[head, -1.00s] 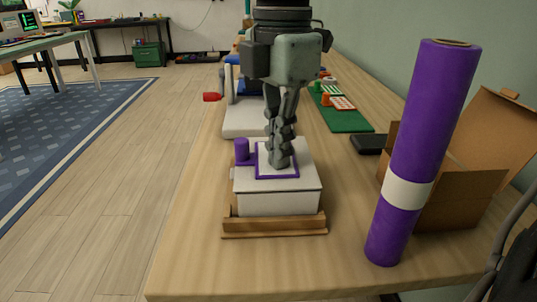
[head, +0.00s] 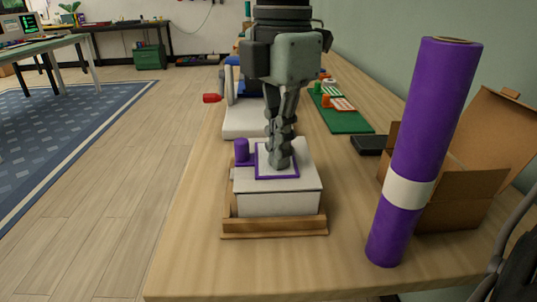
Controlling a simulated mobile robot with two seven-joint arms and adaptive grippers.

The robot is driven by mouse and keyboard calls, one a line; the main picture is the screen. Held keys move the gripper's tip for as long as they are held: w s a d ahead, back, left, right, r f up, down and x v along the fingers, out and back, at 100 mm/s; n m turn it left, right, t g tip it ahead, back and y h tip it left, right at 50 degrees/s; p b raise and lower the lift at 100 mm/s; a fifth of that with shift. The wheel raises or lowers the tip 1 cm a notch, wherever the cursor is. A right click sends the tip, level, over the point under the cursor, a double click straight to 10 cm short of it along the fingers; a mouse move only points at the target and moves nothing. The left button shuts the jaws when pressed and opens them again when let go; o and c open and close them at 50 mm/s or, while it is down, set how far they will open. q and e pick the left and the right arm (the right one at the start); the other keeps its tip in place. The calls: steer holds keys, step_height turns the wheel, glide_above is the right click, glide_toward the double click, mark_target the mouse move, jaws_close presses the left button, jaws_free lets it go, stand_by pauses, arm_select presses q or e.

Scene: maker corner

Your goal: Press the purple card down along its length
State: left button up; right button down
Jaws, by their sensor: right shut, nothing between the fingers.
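The purple card (head: 262,174) lies flat on top of a white box (head: 276,204). It shows as a purple border around a pale middle. My right gripper (head: 280,165) is shut and empty, pointing down with its fingertips at the card's pale middle. It looks to be touching the card, though the exact contact is hard to tell. A short purple cylinder (head: 241,150) stands at the card's left side. The white box sits in a wooden holder (head: 274,227). The gripper hides part of the card's far edge. My left gripper is not in view.
A large purple roll (head: 426,130) with a white band stands at the right, before an open cardboard box (head: 455,190). Behind my gripper are a white device (head: 244,120), a green mat (head: 345,120) and a dark block (head: 369,144). The table's front left is clear.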

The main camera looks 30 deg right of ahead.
steer(key=shift+s+f, duration=0.1)
stand_by(0.3)
steer(key=shift+r+p, duration=1.4)
steer(key=shift+r, duration=1.15)
